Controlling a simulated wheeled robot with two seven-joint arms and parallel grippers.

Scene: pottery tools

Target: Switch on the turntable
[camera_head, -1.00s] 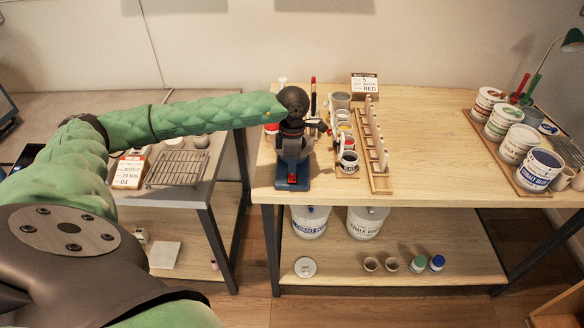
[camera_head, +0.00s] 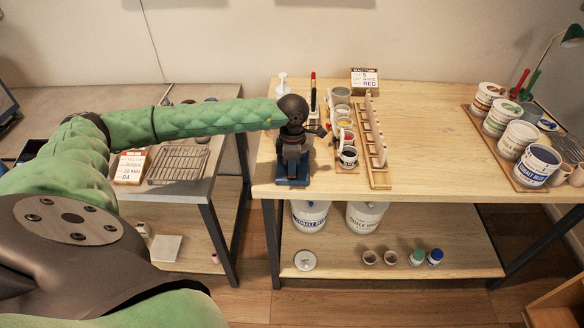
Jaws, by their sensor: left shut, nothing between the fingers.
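A small device with a blue base (camera_head: 292,181) stands at the front left of the wooden table; it appears to be the turntable. A red spot shows on the base's front, too small to make out as a switch. My left arm comes in from the left, and its dark wrist is over the device. My left gripper (camera_head: 293,150) points down there, shut and empty, and overlaps the device in the picture. Its fingertips blend with the dark parts, so I cannot tell if they touch it. The device's upper part is mostly hidden. My right gripper is out of view.
Small paint cups (camera_head: 348,157) and a wooden peg rack (camera_head: 377,150) stand close to the right. A white pump bottle (camera_head: 282,86) is behind my wrist. Labelled tubs (camera_head: 537,166) stand far right on a tray. The table between is clear. A wire rack (camera_head: 178,163) lies on the left table.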

